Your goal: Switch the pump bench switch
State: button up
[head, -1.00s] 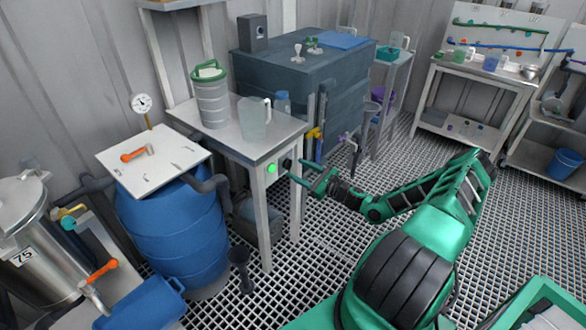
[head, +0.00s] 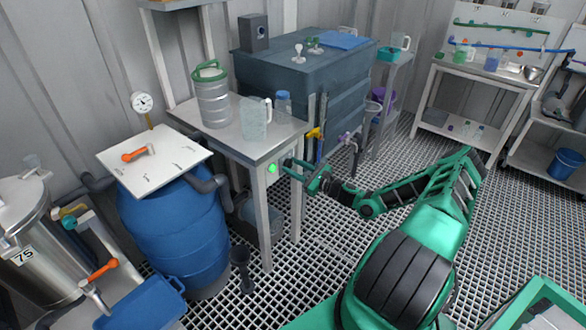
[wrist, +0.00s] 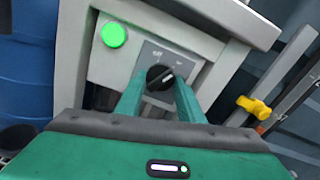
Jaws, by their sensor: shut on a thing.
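The pump bench switch (wrist: 160,77) is a black rotary knob on a grey plate on the bench's front panel, with small markings above it, one reading like "OFF". A lit green lamp (wrist: 114,34) sits to its left; the lamp also shows in the head view (head: 272,168). My gripper (wrist: 160,92) has its two green fingers on either side of the knob, closed on it. The knob's pointer leans to the upper right. In the head view my gripper (head: 288,166) reaches the bench front and hides the knob.
The bench (head: 240,142) carries a ribbed canister (head: 212,102) and a clear jug (head: 254,119). A blue barrel (head: 178,235) stands to its left. A yellow-handled valve (wrist: 253,106) is close on the right. Open grating floor (head: 340,245) lies in front.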

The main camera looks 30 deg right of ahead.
jog(key=shift+d, duration=0.15)
jog(key=n, duration=1.1)
jog(key=shift+n, duration=0.3)
jog(key=shift+s+n, duration=0.1)
jog(key=shift+n, duration=0.2)
jog(key=o, duration=1.1)
jog(key=shift+c, duration=0.2)
jog(key=v, duration=1)
jog(key=shift+s, duration=0.3)
